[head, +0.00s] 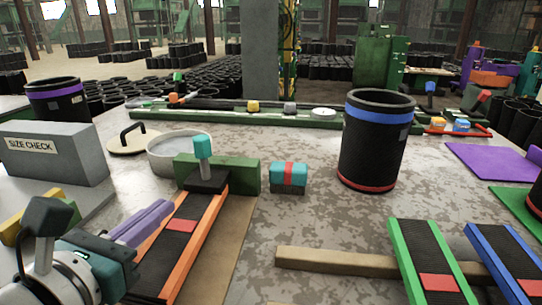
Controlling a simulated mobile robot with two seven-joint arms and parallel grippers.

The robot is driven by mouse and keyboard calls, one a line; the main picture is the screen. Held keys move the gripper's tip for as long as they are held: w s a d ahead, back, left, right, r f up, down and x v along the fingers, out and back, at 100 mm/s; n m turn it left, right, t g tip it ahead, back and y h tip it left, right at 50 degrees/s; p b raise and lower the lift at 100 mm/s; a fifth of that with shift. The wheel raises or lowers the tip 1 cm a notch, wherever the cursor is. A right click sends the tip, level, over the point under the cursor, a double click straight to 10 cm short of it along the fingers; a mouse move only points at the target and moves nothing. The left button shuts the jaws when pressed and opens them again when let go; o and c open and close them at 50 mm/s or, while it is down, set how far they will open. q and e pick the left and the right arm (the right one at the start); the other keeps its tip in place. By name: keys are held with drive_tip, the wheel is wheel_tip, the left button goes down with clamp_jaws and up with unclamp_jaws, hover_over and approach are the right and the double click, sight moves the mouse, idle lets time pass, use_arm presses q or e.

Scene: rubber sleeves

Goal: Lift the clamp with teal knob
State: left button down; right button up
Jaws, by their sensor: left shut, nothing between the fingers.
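The clamp with a teal knob (203,146) stands upright left of centre. Its grey stem rises from a dark block at the far end of an orange-edged ramp with a black belt (180,240). A green block (246,174) is right behind it. My left gripper (108,265) is at the lower left, shut and empty, well in front of the clamp and to its left, apart from it. My right gripper is not in view.
A lavender bar (141,223) lies between my left gripper and the ramp. A teal box with a red band (288,177) and a black sleeve with a blue band (376,145) stand to the right. A grey size-check block (55,152) is left.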

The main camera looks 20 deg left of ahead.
use_arm(q)
approach(201, 162)
drive_tip(key=w+f, duration=0.3)
drive_tip(key=shift+a+f, duration=0.2)
drive_tip(key=shift+a, duration=0.1)
drive_tip(key=shift+w+r+p, duration=0.4)
drive_tip(key=shift+w+r, duration=0.45)
drive_tip(key=shift+r, duration=0.1)
drive_tip(key=shift+w+r, duration=0.25)
drive_tip(key=shift+w, duration=0.25)
